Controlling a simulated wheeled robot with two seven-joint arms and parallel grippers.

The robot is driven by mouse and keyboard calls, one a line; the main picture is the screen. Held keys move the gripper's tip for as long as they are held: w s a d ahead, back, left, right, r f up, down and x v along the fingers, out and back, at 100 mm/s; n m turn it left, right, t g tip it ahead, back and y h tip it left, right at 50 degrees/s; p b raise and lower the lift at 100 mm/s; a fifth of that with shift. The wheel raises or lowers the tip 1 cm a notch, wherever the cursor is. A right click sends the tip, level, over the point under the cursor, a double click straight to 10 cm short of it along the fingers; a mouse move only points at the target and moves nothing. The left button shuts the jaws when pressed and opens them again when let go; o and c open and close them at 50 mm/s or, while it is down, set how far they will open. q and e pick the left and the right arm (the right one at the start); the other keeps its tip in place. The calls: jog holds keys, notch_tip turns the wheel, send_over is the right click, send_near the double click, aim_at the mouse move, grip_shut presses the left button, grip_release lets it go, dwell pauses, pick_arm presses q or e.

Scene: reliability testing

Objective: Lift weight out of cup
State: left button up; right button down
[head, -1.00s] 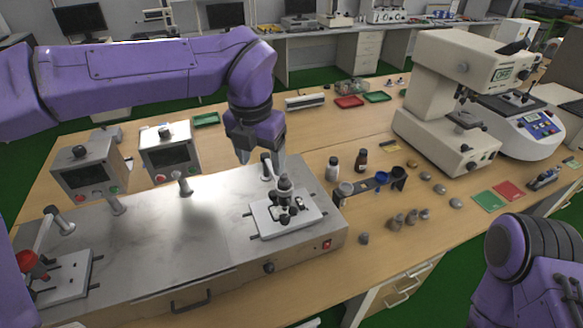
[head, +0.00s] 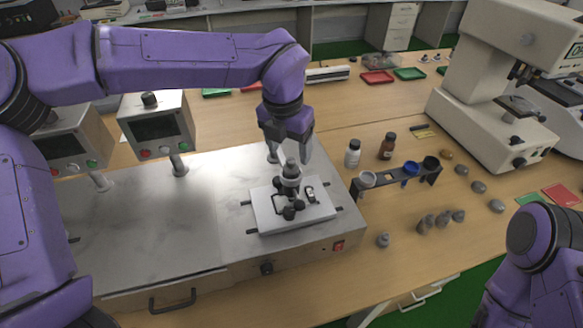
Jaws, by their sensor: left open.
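A grey metal weight-like piece (head: 290,168) stands upright on top of a small black test fixture (head: 289,205), which sits on a white plate on the metal bench unit. Whether a cup surrounds this piece is too small to tell. My left gripper (head: 290,155) points down with its fingers apart, directly above and around the top of that piece; contact cannot be made out. A black rack holds a white cup (head: 367,180), a blue cup (head: 412,170) and a black cup (head: 430,163) to the right. My right arm shows at the lower right; its gripper is out of view.
Several grey weights (head: 441,219) stand on the wooden table in front of the rack. A white bottle (head: 352,153) and a brown bottle (head: 388,146) stand behind it. A large beige tester (head: 490,110) is at the right. Control boxes (head: 157,125) rise at the left.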

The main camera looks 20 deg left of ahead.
aim_at(291, 160)
pick_arm(q)
jog(key=f, duration=0.1)
jog(key=f+p, duration=0.1)
jog(key=f, duration=0.3)
jog(key=shift+w+d+p, duration=0.1)
jog(key=shift+w+p, duration=0.25)
jog(key=shift+p, duration=0.05)
jog(key=shift+w+f, duration=0.1)
jog(key=shift+f, duration=0.05)
grip_shut()
